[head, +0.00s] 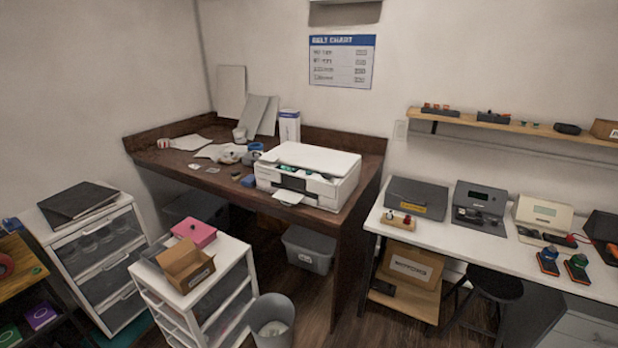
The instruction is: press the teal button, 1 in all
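No teal button can be made out for certain at this distance. A white printer-like machine (318,162) stands on the brown desk, with small green-teal parts in its opening. A small wooden block (396,222) with red and pale knobs sits at the left end of the white bench. Two small devices with orange parts stand further right on that bench, one blue (547,262) and one green (576,267). Neither of my grippers is in view.
The brown desk (212,182) holds papers and clutter. The white bench (455,246) carries several instruments. A white drawer cart (225,262) with a cardboard box and pink case, a grey bin (272,322) and a black stool (495,284) stand on the floor. Dark floor shows between them.

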